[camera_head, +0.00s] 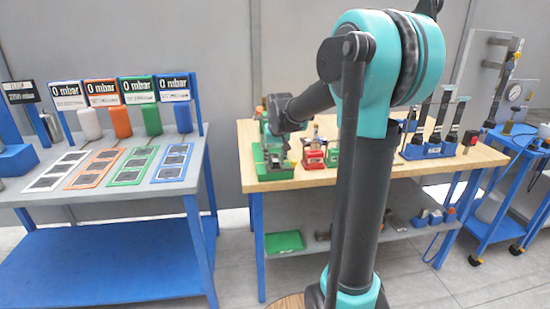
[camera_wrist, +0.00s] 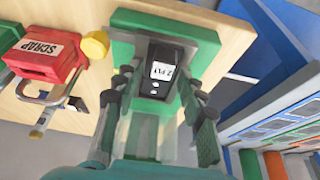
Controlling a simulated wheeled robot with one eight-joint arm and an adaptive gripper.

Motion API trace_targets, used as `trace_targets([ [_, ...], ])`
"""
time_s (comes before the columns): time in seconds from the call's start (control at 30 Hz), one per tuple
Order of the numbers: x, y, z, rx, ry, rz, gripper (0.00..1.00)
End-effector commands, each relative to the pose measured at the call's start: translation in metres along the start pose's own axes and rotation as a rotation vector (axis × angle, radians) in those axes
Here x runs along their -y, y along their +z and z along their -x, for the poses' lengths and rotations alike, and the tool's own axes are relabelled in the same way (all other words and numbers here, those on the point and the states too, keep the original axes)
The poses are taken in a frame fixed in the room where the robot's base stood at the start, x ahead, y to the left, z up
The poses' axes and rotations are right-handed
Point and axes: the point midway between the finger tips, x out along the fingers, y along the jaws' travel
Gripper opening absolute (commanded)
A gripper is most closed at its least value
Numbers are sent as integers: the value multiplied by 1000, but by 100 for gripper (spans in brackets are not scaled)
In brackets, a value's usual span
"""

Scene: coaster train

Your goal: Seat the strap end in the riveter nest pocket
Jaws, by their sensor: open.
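The green machine (camera_head: 272,172), which I take to be the riveter, stands at the left end of the wooden bench. In the wrist view its green body (camera_wrist: 205,40) carries a black block with a white label (camera_wrist: 161,71) reading "2 PLY". My gripper (camera_wrist: 156,88) is open, its two fingers apart on either side of the black block's lower end and the green part below it. I see nothing held between them. I cannot make out the nest pocket or pick out the strap end for certain. In the head view my gripper is small and blends with the green machine.
A red box labelled SCRAP (camera_wrist: 45,58) and a yellow knob (camera_wrist: 95,44) lie left of the fingers. A grey bent metal piece is beside the box. A blue rack (camera_head: 428,149) stands farther right on the bench. A blue table (camera_head: 110,203) with coloured panels stands left.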

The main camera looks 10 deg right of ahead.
Motion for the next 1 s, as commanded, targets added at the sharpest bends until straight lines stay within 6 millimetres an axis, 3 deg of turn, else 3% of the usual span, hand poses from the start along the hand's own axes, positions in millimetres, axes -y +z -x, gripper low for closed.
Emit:
trace_targets([
  [0.27, 0, -1, 19, 0, 0, 0, 41],
  [0.7, 0, -1, 103, 0, 0, 0, 41],
  [1.0, 0, -1, 123, 0, 0, 0, 41],
])
